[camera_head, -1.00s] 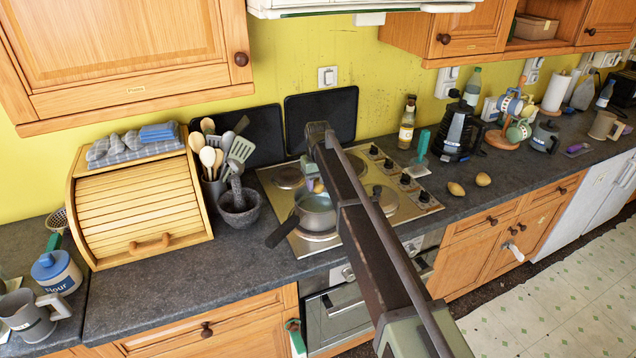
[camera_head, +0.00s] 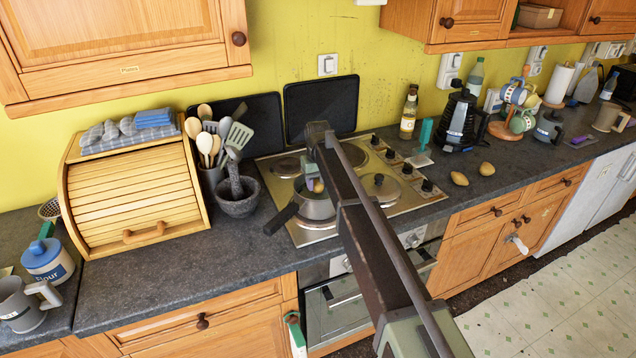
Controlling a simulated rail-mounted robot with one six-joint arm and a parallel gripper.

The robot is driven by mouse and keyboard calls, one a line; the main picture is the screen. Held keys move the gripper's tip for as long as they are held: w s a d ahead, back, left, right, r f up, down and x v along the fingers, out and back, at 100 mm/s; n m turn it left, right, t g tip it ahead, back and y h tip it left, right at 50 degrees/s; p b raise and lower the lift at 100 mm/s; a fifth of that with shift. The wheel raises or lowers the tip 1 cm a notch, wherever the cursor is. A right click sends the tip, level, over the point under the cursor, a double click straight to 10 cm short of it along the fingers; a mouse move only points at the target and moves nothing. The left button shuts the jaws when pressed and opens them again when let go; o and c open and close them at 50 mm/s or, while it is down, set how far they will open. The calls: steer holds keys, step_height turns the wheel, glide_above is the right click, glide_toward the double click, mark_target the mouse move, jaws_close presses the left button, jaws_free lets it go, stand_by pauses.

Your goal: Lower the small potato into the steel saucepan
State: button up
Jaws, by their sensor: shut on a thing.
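The steel saucepan (camera_head: 312,209) stands on the front left part of the hob, its dark handle (camera_head: 281,219) pointing to the lower left. My gripper (camera_head: 314,185) is over the pan, partly hidden by my own arm. It is shut on the small potato (camera_head: 318,187), a small tan shape at the pan's opening. I cannot tell whether the potato touches the pan's inside. Two other potatoes (camera_head: 459,178) (camera_head: 487,168) lie on the counter right of the hob.
The hob (camera_head: 425,200) has knobs along its right side and a lidded burner or pot lid (camera_head: 381,187) near the pan. A mortar with pestle (camera_head: 238,200) and a utensil pot (camera_head: 211,178) stand to the left. A bottle (camera_head: 409,115) and black kettle (camera_head: 460,122) stand at the back right.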

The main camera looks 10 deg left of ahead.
mark_target(318, 181)
steer(key=shift+f+b, duration=2.5)
steer(key=shift+b, duration=0.05)
stand_by(1.2)
steer(key=o, duration=1)
steer(key=shift+o, duration=0.2)
steer(key=shift+r, duration=0.1)
step_height(318, 181, up, 11)
steer(key=p, duration=1.1)
steer(key=s+d+f+m+b, duration=0.2)
steer(key=s+d+m, duration=0.1)
steer(key=s+d, duration=1.3)
steer(key=s+d+f+m+b, duration=0.1)
steer(key=s+d+f+m, duration=0.1)
steer(key=s+d, duration=1.5)
steer(key=s+m, duration=0.1)
steer(key=s, duration=0.2)
steer(key=shift+d+b, duration=0.3)
steer(key=shift+b, duration=0.05)
